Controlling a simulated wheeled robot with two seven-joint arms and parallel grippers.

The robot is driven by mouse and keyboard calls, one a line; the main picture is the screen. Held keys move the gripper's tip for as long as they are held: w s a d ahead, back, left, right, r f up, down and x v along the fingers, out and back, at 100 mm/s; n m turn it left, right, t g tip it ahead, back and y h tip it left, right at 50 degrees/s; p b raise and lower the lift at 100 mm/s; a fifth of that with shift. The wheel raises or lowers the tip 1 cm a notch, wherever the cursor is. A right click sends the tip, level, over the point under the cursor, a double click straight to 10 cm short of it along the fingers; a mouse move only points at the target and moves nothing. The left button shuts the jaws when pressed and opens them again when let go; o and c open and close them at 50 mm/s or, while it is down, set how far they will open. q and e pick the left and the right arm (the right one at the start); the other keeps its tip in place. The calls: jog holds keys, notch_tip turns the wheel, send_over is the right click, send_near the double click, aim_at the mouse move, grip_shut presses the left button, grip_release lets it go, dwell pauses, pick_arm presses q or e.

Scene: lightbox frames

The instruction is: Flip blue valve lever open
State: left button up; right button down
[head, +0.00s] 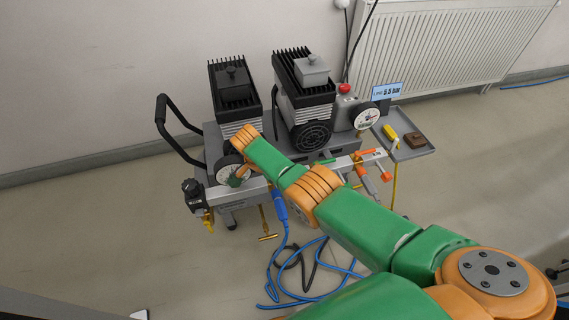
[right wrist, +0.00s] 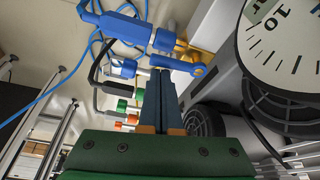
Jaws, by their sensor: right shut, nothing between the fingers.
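The blue valve lever (right wrist: 178,63) shows in the right wrist view as a short bar with a ring-shaped end, beside a brass fitting. In the head view I cannot make it out; my right arm covers much of that area. My right gripper (right wrist: 163,76) is shut and empty. Its dark fingertips are right at the lever's side; I cannot tell whether they touch it. In the head view my right arm reaches across the compressor (head: 330,148) to its left front, near a round gauge. My left gripper is not in view.
A large gauge (right wrist: 283,42) and the grey compressor body are close to my right gripper. Blue hose couplings (right wrist: 113,26) and other coloured fittings are nearby. Blue hose (head: 272,285) lies coiled on the floor. A small tray (head: 413,151) stands at the right.

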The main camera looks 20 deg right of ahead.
pick_arm(q)
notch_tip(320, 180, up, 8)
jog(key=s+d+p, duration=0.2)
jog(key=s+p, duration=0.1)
jog(key=p, duration=0.4)
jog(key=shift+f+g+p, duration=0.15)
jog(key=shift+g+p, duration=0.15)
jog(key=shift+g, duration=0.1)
pick_arm(e)
notch_tip(320, 180, up, 10)
jog(key=shift+r, duration=0.2)
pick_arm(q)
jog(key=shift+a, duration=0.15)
pick_arm(e)
jog(key=shift+d, duration=0.1)
